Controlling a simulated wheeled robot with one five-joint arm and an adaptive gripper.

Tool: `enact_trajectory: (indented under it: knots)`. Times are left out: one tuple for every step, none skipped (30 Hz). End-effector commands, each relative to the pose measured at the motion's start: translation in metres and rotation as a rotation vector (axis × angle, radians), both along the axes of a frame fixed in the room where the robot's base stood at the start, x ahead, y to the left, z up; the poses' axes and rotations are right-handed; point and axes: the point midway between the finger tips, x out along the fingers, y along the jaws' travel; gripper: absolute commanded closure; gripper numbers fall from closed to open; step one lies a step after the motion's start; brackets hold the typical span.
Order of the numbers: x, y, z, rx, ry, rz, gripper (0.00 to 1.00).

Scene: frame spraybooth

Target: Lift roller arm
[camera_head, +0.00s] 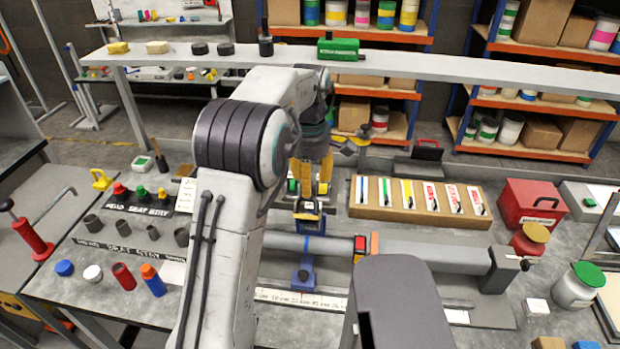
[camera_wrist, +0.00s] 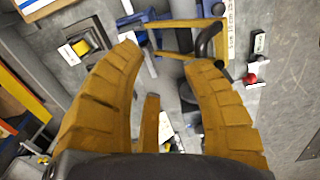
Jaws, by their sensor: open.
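My gripper (camera_head: 311,178) hangs over the middle of the bench with its yellow fingers pointing down. In the wrist view my gripper (camera_wrist: 163,58) is open, with a wide gap between the curved fingers. Beyond the fingertips is a yellow bar (camera_wrist: 180,24) with a dark curved lever (camera_wrist: 208,40), which may be the roller arm; I cannot tell for sure. The lever is close to the right fingertip, and touching cannot be told. A long grey tube (camera_head: 405,253) lies across the bench on a blue clamp (camera_head: 303,272). My arm hides part of the bench.
A brown rack (camera_head: 372,207) of labelled packets stands right of my gripper. A red box (camera_head: 529,206) and lidded cans stand farther right. Spray caps and dark cups stand at left. A grey overhead beam (camera_head: 450,68) carries a green block (camera_head: 338,48) behind my arm.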

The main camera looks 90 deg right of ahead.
Motion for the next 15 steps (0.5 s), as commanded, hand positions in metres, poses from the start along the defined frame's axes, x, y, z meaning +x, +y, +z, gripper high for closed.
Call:
enact_trajectory:
  knots:
    - [0.000,0.000,0.001,-0.001,0.000,0.000,0.56]
    - [0.000,0.000,0.002,-0.001,0.000,0.000,0.56]
    - [0.000,0.000,0.003,-0.001,0.000,0.000,0.56]
    - [0.000,0.000,0.005,-0.002,0.000,0.000,0.56]
    - [0.000,-0.001,0.008,-0.003,0.001,0.000,0.56]
    - [0.000,-0.001,0.012,-0.004,0.001,0.000,0.56]
    - [0.000,-0.001,0.015,-0.004,0.001,0.000,0.56]
    - [0.000,-0.001,0.019,-0.005,0.001,0.000,0.56]
    - [0.000,0.000,0.025,-0.005,0.001,0.000,0.56]
    - [0.000,0.000,0.030,-0.006,0.002,0.000,0.56]
    - [0.000,0.000,0.035,-0.005,0.002,0.000,0.56]
    - [0.000,0.000,0.042,-0.006,0.002,0.000,0.56]
    - [0.000,0.000,0.047,-0.006,0.002,0.000,0.56]
    - [0.000,0.000,0.053,-0.006,0.002,0.000,0.56]
    - [0.000,0.000,0.060,-0.006,0.002,0.000,0.56]
